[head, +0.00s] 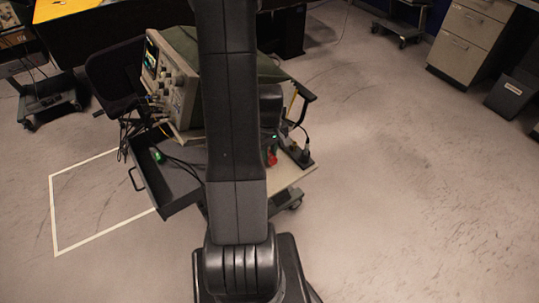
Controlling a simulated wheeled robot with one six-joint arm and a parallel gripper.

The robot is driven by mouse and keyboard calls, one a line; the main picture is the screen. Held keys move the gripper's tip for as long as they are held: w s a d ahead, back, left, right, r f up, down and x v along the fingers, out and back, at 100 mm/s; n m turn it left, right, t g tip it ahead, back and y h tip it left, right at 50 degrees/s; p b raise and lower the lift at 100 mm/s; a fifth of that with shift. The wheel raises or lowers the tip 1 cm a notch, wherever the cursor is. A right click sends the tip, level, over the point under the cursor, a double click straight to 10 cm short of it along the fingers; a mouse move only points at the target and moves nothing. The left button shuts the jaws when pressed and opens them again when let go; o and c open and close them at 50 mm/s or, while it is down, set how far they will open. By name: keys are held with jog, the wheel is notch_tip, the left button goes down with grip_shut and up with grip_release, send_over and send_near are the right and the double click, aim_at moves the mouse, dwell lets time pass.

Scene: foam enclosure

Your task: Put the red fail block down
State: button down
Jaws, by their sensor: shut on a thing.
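The red fail block (271,158) shows as a small red patch just right of my upright arm link, over the right part of the cart. My gripper (270,147) is shut on it, pointing down, and is partly hidden behind my arm. The gap between the block and the surface below is too small to tell. A small green block or light (159,157) shows in the open dark drawer (172,190) at the cart's left side.
An oscilloscope (172,82) stands on the cart, with loose cables around it. The cart's pale top (296,178) shows at right. A white outlined square (88,240) marks the floor at left. Drawer cabinets (468,38) stand far right. The right floor is clear.

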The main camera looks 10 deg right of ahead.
aim_at(270, 155)
jog(key=shift+f, duration=0.95)
jog(key=shift+f, duration=0.1)
jog(key=shift+f, duration=0.15)
jog(key=c, duration=1.3)
grip_release()
jog(key=shift+o, duration=0.2)
notch_tip(270, 155, up, 12)
jog(key=shift+r, duration=0.25)
jog(key=shift+s, duration=0.1)
